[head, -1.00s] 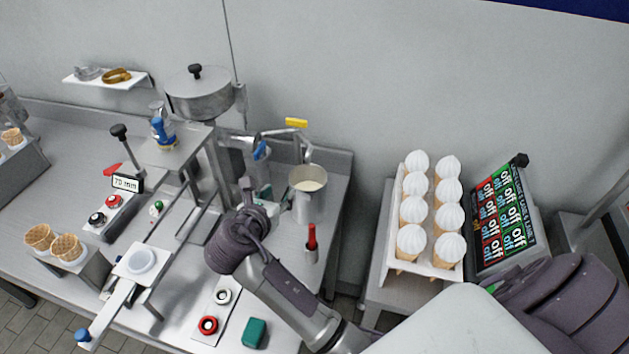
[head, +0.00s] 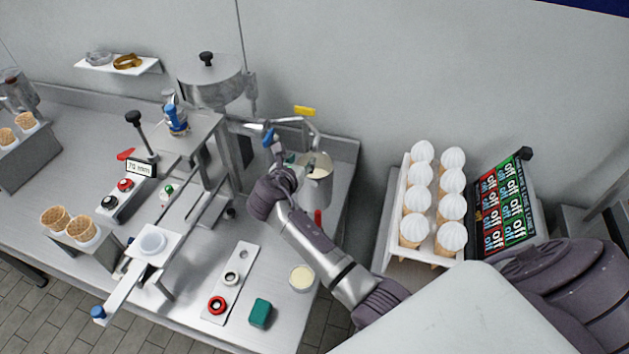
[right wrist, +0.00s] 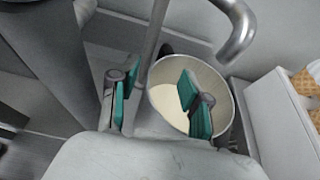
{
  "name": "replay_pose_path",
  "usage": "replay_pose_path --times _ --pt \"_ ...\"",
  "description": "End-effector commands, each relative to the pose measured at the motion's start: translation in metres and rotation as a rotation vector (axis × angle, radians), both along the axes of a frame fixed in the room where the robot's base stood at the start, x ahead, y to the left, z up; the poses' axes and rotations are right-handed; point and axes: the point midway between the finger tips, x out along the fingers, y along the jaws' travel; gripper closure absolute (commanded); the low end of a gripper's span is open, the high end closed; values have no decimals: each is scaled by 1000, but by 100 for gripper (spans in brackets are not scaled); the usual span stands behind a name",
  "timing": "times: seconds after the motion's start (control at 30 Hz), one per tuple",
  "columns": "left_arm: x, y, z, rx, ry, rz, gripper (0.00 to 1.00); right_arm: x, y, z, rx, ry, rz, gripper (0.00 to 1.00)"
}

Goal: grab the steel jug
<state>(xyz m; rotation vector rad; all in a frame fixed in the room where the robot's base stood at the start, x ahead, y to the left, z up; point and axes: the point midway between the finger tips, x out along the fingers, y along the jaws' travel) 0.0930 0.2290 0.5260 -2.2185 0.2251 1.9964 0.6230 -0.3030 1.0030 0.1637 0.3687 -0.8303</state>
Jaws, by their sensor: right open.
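The steel jug (head: 321,188) stands upright on the steel counter under a bent pipe, with pale cream-coloured content inside. In the right wrist view the jug (right wrist: 222,83) shows its round rim and open top. My right gripper (head: 294,160) is at the jug's left side in the head view. In the right wrist view the right gripper (right wrist: 158,100) is open with green pads apart; one finger overlaps the jug's opening and the other is left of the rim. Contact with the jug cannot be told. The jug's lower part is partly hidden. My left gripper is not in view.
The bent steel pipe (right wrist: 240,30) hangs close over the jug. A steel machine (head: 212,85) stands to the left. A small cream-filled cup (head: 302,278) and a green block (head: 260,313) are at the front. A rack of white-topped cones (head: 400,245) stands at the right.

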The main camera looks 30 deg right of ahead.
Motion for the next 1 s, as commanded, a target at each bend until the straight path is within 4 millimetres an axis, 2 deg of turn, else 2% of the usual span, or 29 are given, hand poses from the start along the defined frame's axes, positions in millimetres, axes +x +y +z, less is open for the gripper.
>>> replay_pose_path --times 0.1,0.37,0.47,0.67,1.0 --pt "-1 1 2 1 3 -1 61 8 -10 -5 -1 1 -1 52" --pt "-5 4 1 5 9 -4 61 10 -12 -7 1 -1 1 52" --pt "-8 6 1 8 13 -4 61 10 -12 -7 1 -1 1 66" --pt "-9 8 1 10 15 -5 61 10 -12 -7 0 0 1 99" --pt "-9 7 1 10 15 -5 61 11 -12 -3 -3 -5 1 100"
